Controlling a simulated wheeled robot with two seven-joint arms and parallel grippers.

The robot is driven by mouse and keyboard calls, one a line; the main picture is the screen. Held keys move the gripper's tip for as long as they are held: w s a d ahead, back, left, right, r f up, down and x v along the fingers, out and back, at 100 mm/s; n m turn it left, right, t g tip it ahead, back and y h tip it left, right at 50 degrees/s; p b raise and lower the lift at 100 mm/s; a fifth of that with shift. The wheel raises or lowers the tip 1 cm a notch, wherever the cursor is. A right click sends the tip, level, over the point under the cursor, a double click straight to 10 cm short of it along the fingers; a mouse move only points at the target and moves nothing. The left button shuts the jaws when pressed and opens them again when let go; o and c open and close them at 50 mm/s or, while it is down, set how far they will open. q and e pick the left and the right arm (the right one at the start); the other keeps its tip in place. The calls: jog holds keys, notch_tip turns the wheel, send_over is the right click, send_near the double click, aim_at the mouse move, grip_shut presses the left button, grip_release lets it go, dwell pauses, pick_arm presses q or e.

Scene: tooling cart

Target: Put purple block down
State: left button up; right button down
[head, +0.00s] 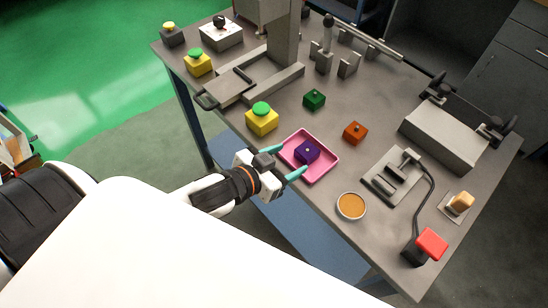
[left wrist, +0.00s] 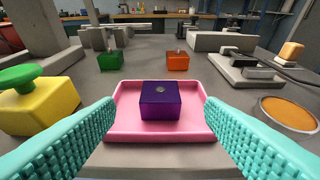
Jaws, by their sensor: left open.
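The purple block (head: 307,151) sits upright inside a pink tray (head: 322,175) near the front edge of the grey cart top. In the left wrist view the purple block (left wrist: 161,101) rests on the floor of the pink tray (left wrist: 130,94), with a small round knob on its top. My left gripper (head: 283,161) is open, its teal fingers spread at the near side of the tray. In the left wrist view the fingers (left wrist: 160,135) stand apart to either side, in front of the block and not touching it. My right gripper is in neither view.
A green block (head: 314,99) and an orange block (head: 355,132) stand behind the tray. A yellow block with a green button (head: 262,118) is left of it. An orange-filled round dish (head: 351,205) is to the right. A red-topped switch (head: 431,243) stands further right.

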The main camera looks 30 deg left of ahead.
pick_arm(q)
jog(key=shift+v, duration=2.05)
jog(key=shift+r, duration=0.1)
jog(key=s+a+f+n+g+y, duration=0.2)
jog(key=s+a+f+g+y, duration=0.2)
jog(key=s+f+g, duration=0.55)
notch_tip(320, 180, down, 28)
jog(key=s+g, duration=0.1)
jog(key=s, duration=0.1)
jog(key=s+a+f+g, duration=0.1)
jog(key=s+a+f, duration=0.1)
jog(key=s+f, duration=1.2)
jog(key=shift+s+f+y, duration=0.3)
jog(key=shift+f, duration=0.05)
jog(key=shift+a, duration=0.1)
